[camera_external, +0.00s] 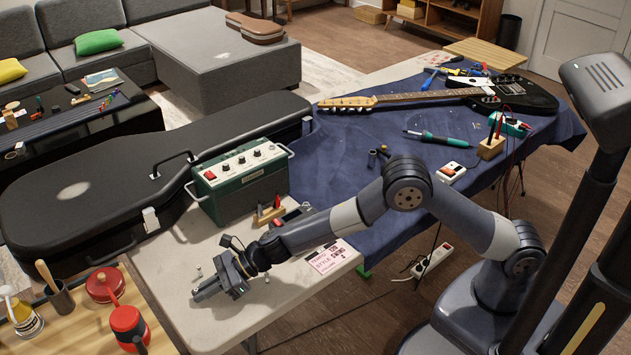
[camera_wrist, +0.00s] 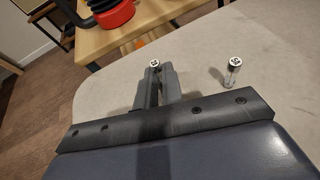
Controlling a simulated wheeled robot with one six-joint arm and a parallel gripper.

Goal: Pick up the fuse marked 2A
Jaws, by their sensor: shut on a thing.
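My gripper (camera_wrist: 157,80) is shut on a small fuse (camera_wrist: 155,63) with a round silvery end cap, which shows at the fingertips in the wrist view. The fingers hide most of its body. A second fuse (camera_wrist: 232,70), clear with a metal cap, stands upright on the pale tabletop to the right, apart from the fingers. I cannot read a rating on either fuse. In the external view my gripper (camera_external: 197,294) is low over the front left of the pale table (camera_external: 225,318); the held fuse cannot be made out there.
A green amplifier (camera_external: 240,182) and a black guitar case (camera_external: 100,205) stand behind the gripper. The tabletop around the gripper is mostly clear.

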